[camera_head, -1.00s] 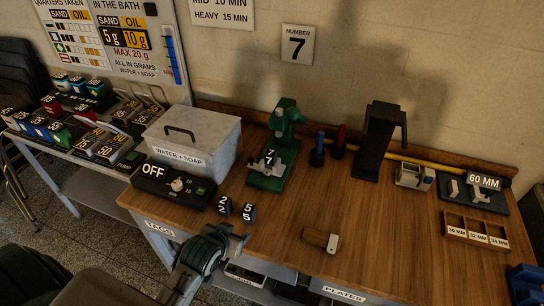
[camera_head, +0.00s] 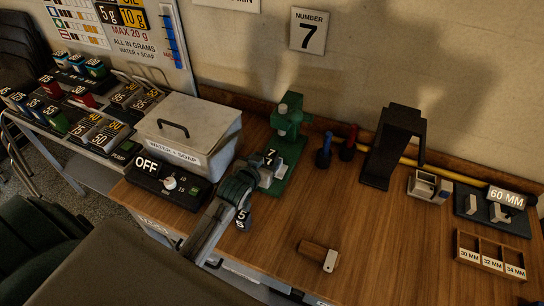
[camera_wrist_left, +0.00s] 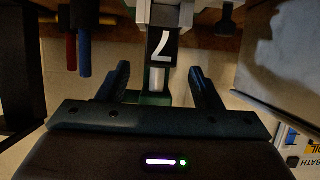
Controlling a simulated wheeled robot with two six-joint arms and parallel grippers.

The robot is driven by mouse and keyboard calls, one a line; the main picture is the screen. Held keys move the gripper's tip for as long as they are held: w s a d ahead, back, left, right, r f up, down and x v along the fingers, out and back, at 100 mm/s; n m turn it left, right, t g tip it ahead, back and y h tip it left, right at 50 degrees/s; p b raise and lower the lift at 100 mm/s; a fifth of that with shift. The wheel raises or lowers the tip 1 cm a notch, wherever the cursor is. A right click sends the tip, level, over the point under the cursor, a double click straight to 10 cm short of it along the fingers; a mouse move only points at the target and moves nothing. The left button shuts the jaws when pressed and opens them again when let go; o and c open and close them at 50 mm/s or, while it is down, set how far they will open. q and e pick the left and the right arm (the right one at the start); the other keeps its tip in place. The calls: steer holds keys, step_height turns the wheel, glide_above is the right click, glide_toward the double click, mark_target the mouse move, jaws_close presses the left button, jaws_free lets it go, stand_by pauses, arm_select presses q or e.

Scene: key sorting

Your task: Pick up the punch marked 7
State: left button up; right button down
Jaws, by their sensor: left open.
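The dark punch marked 7 (camera_head: 270,157) stands upright at the green press (camera_head: 288,125), against a grey holder. In the left wrist view the punch (camera_wrist_left: 163,46) shows its white 7 and a bright metal end. My left gripper (camera_head: 257,178) is open just in front of the press. In the left wrist view its two fingers (camera_wrist_left: 159,70) stand either side of the punch's metal end, with visible gaps. My right gripper is not in view.
A dark block marked 5 (camera_head: 244,222) sits below my left gripper, partly hidden. A grey WATER + SOAP box (camera_head: 208,157) and OFF switch unit (camera_head: 150,182) stand left. Blue (camera_head: 324,154) and red (camera_head: 348,145) tools stand right of the press.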

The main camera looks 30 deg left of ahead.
mark_target(270, 155)
arm_select(q)
steer(key=shift+w+f, duration=0.15)
steer(key=shift+w, duration=0.35)
steer(key=shift+w+f, duration=0.2)
steer(key=shift+w, duration=0.05)
steer(key=shift+w+f, duration=0.1)
steer(key=shift+w, duration=0.1)
steer(key=shift+w+a+p, duration=0.1)
steer(key=shift+w+p, duration=0.5)
steer(key=p+x, duration=0.1)
steer(key=x, duration=0.2)
steer(key=shift+f, duration=0.1)
steer(key=shift+w+f, duration=0.2)
steer(key=shift+w, duration=0.15)
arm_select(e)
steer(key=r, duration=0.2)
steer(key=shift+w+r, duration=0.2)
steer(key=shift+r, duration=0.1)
arm_select(q)
steer(key=shift+s, duration=0.1)
